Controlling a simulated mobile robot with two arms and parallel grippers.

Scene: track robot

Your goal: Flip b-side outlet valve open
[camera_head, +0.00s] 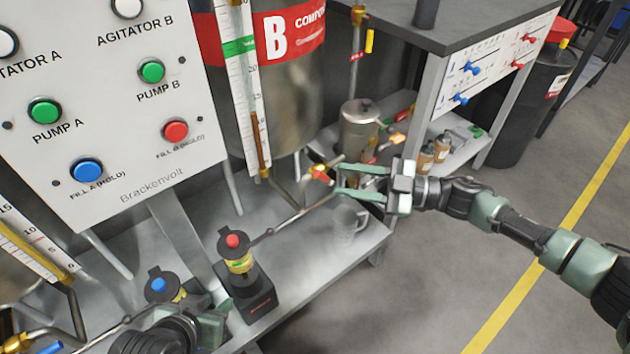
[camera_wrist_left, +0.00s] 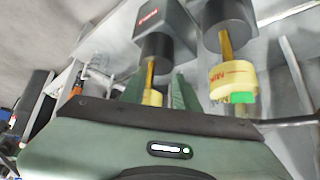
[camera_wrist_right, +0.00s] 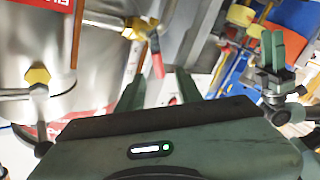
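The b-side outlet valve (camera_head: 318,173) is a brass fitting with a red handle on the pipe below tank B (camera_head: 290,110). My right gripper (camera_head: 340,183) is open, its fingers pointing left at the valve. In the right wrist view the red handle (camera_wrist_right: 157,62) shows ahead of and between the spread fingers (camera_wrist_right: 158,92); I see no grip on it. My left gripper (camera_head: 215,310) is low at the left front, beside the small capped pumps. Its fingers (camera_wrist_left: 157,92) are apart in the left wrist view, with a yellow-banded part showing between them.
A red-capped pump (camera_head: 237,255) and a blue-capped one (camera_head: 163,286) stand near my left gripper. A clear mug (camera_head: 348,220) stands on the shelf below my right gripper. The button panel (camera_head: 110,110) is at upper left. Open floor lies at right.

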